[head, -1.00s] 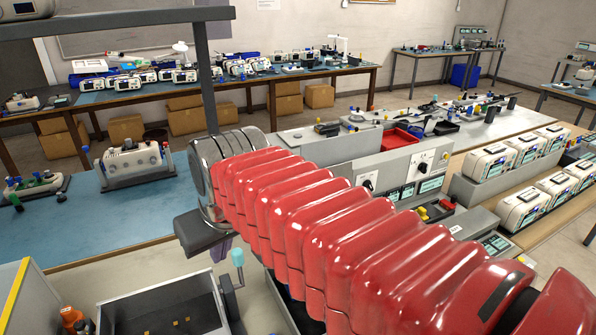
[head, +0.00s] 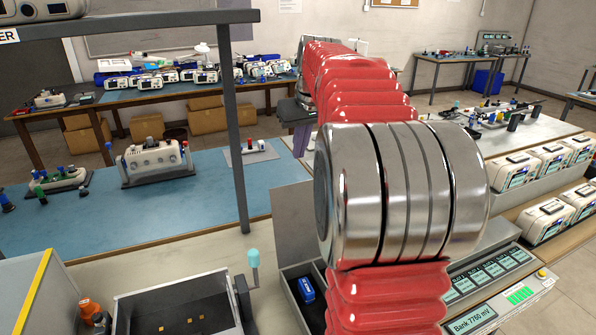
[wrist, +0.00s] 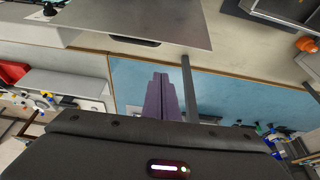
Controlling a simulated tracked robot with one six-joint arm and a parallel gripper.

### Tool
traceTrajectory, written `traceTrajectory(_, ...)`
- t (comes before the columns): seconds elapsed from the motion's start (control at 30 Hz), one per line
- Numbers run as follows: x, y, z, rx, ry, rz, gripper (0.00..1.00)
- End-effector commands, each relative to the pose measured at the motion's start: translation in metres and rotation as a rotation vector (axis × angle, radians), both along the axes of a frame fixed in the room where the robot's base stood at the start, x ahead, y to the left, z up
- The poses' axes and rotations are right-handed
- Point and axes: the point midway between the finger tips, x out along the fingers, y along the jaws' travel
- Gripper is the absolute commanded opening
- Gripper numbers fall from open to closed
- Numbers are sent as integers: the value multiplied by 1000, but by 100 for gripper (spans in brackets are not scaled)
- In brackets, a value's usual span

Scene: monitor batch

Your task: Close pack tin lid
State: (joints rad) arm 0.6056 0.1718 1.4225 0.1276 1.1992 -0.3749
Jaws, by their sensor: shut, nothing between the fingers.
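A dark open compartment holding a blue pack (head: 305,289) lies in front of me, partly hidden by my arm. A plain grey panel (head: 288,228) stands upright at its back and looks like the raised tin lid. A grey plate with a dark slot (wrist: 140,22) at the top of the wrist view may be the same lid. My gripper (head: 301,140) is raised beyond the panel, with purple fingers pointing down. The fingers (wrist: 162,98) are shut and empty in the wrist view, apart from the plate.
A metal tray (head: 128,313) with small orange pieces and a cyan-knobbed crank (head: 254,259) stands left. A dark post (head: 236,150) rises near the blue bench (head: 100,222). A console (head: 490,295) with displays is at right, beside rows of white instruments (head: 510,168).

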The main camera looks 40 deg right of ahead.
Motion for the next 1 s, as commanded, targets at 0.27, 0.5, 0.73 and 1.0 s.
traceTrajectory(0.27,7,-61,-9,9,9,-27,0)
traceTrajectory(0.5,7,-64,-9,8,9,-28,0)
traceTrajectory(0.73,8,-63,-11,9,10,-27,0)
traceTrajectory(1.0,17,-65,-36,10,12,-26,0)
